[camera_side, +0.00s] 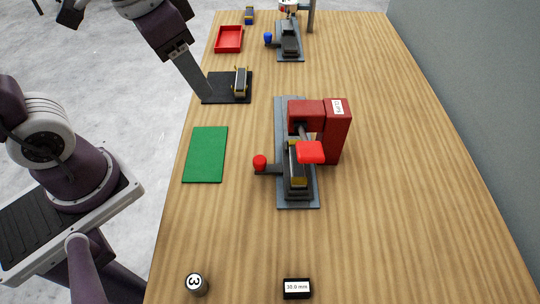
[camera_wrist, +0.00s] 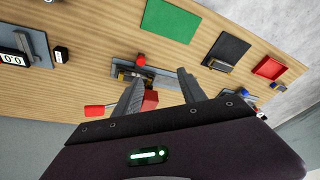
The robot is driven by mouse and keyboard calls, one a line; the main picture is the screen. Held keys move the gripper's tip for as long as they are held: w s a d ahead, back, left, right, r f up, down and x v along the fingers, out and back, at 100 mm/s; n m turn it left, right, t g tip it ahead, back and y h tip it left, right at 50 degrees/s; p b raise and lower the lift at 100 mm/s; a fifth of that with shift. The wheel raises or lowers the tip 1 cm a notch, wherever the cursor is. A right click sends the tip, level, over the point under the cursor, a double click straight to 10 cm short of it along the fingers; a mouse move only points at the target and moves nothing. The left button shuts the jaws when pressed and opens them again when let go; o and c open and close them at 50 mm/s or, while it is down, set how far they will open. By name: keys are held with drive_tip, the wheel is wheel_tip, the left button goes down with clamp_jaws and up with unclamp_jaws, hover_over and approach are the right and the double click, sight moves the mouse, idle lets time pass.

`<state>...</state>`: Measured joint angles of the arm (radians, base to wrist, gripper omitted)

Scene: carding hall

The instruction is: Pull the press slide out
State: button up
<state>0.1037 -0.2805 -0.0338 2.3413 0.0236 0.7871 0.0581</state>
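The red press (camera_side: 335,130) stands on a grey base plate (camera_side: 285,118) mid-table, with a red lever pad (camera_side: 310,152). Its slide (camera_side: 296,182) is a dark block with yellow marks, below and in front of the press head. A short dark bar leads left from the slide to a red knob (camera_side: 260,162). In the wrist view the knob (camera_wrist: 140,59) shows beyond the fingertips and the press head (camera_wrist: 150,100) appears between the fingers. My gripper (camera_wrist: 160,76) is open and empty. In the side view my gripper (camera_side: 203,95) is left of and behind the press, apart from the knob.
A green mat (camera_side: 206,154) lies left of the press. A black plate (camera_side: 215,88) holding a small block is behind it, near my gripper. A red tray (camera_side: 229,39) and another press with a blue knob (camera_side: 268,37) stand farther back. A labelled block (camera_side: 297,288) stands in front.

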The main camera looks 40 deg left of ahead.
drive_tip(key=w+d+f+m+g, duration=0.2)
drive_tip(key=w+d+f, duration=0.25)
drive_tip(key=f, duration=0.25)
drive_tip(key=m+g, duration=0.1)
hover_over(259, 159)
wheel_tip(259, 159, down, 6)
drive_tip(key=shift+s+a+r, duration=0.1)
drive_tip(key=shift+a+r, duration=0.05)
drive_tip(key=shift+r, duration=0.1)
drive_tip(key=shift+m, duration=0.3)
drive_tip(key=f, duration=0.8)
drive_tip(key=shift+d, duration=0.2)
clamp_jaws()
